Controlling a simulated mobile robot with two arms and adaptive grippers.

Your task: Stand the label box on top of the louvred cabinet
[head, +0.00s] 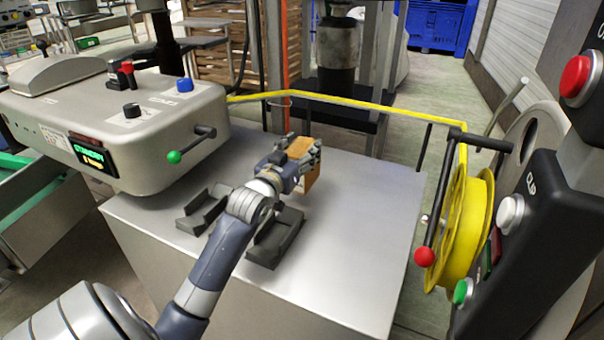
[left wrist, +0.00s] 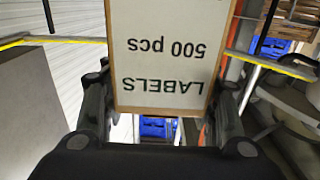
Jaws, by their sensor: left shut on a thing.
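The label box (head: 308,176) is a tan carton with a pale printed face. My left gripper (head: 303,150) is shut on it, over the far part of a grey metal cabinet top (head: 355,235). I cannot tell whether the box touches the top. In the left wrist view the label box (left wrist: 165,60) sits between the two fingers (left wrist: 165,115), its "LABELS 500 pcs" print upside down. The cabinet seems to be the louvred one, but no louvres show. My left arm hides part of its top. My right gripper is not in view.
Two dark angled blocks (head: 277,238) stand on the cabinet top, below my left wrist. A grey machine head (head: 120,120) with a green-knobbed lever overhangs at left. A yellow reel (head: 470,230) and button panel stand at right. The right part of the top is clear.

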